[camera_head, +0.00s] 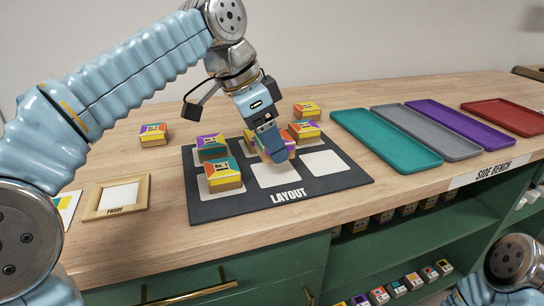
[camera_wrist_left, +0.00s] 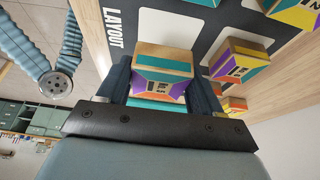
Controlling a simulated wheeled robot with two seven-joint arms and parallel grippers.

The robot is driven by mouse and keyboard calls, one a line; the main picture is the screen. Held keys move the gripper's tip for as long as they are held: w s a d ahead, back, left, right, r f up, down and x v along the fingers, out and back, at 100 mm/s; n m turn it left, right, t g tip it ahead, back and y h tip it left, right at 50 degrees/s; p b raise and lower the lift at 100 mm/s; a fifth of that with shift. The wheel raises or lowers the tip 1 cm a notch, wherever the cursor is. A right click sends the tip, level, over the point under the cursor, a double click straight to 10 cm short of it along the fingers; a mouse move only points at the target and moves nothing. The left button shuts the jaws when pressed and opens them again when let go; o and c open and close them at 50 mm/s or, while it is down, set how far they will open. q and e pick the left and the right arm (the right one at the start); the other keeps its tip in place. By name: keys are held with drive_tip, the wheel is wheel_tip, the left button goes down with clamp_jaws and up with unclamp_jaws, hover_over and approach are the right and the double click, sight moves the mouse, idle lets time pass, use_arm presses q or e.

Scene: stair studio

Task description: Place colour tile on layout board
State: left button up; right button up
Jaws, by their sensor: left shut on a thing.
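The dark layout board (camera_head: 330,187) lies on the bench with pale square spaces. My left gripper (camera_head: 272,143) is shut on a colour tile (camera_head: 290,148), low over the board's middle. The near finger hides part of this tile; the left wrist view shows it (camera_wrist_left: 163,72) between both fingers, with teal, purple and orange on a wooden block. Whether it touches the board is unclear. Two tiles stand at the board's left, one at the front (camera_head: 224,179) and one behind (camera_head: 211,149). Another tile (camera_head: 304,131) stands behind the held one. My right gripper is out of view.
Loose tiles stand on the bench left of the board (camera_head: 154,136) and behind it (camera_head: 307,112). Bare pale spaces show at front middle (camera_head: 276,174) and right (camera_head: 324,163). A teal tray (camera_head: 385,138) is nearest among several trays at right. A proof frame (camera_head: 118,198) lies left.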

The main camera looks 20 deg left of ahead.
sight(272, 172)
use_arm(q)
drive_tip(key=x, duration=0.2)
drive_tip(key=a+b+x, duration=0.1)
drive_tip(key=x, duration=0.1)
drive_tip(key=shift+f, duration=0.35)
drive_tip(key=o, duration=1.2)
drive_tip(key=shift+f, duration=0.1)
drive_tip(key=shift+r, duration=0.25)
drive_tip(key=p+v, duration=0.3)
drive_tip(key=v, duration=0.8)
drive_tip(key=shift+a+r, duration=0.1)
drive_tip(key=shift+r, duration=0.3)
